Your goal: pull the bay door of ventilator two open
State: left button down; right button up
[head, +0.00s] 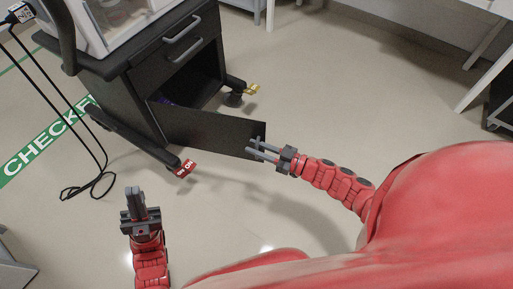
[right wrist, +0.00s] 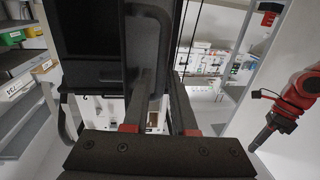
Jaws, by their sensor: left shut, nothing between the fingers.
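The dark ventilator cart (head: 120,95) stands at the upper left. Its black bay door (head: 205,130) is swung out wide, and the bay (head: 190,85) behind it is dark inside. My right gripper (head: 258,150) is at the door's free edge, its two fingers apart. In the right wrist view the right gripper's fingers (right wrist: 162,85) have a gap between them; a rounded grey handle (right wrist: 166,22) is by the left finger. Whether the finger touches it, I cannot tell. My left gripper (head: 136,192) is shut and empty, low in front of the cart, away from the door.
Drawer handles (head: 182,47) are above the bay. A red tag (head: 185,169) and a yellow tag (head: 252,89) are at the casters. Black cables (head: 98,170) hang to the floor at left. Floor right of the door is clear. White table legs (head: 484,80) stand at upper right.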

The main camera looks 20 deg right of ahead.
grip_shut()
dwell(1.4)
